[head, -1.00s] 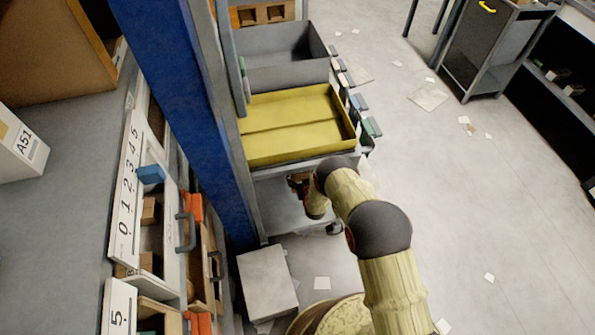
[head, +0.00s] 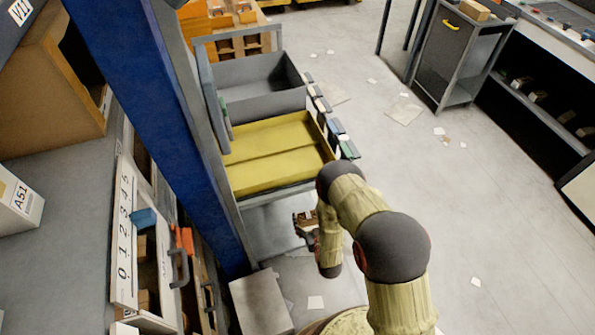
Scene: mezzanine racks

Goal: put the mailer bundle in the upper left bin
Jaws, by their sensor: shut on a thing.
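My gripper (head: 304,222) is small in the head view, below the front edge of the yellow bin. It is shut on a small brown thing, which I take to be the mailer bundle (head: 302,217); the fingers and arm hide much of it. The yellow bin (head: 277,153) is open and shows no contents. A grey open bin (head: 262,88) stands behind it and looks empty. I cannot tell from this view which bin is the upper left one.
A blue post (head: 150,110) stands left of the bins. A grey box (head: 262,302) sits low near my base. A drawer unit with numbers (head: 125,245) is at left. The floor at right is open, with scattered paper; a grey cabinet (head: 452,55) stands beyond.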

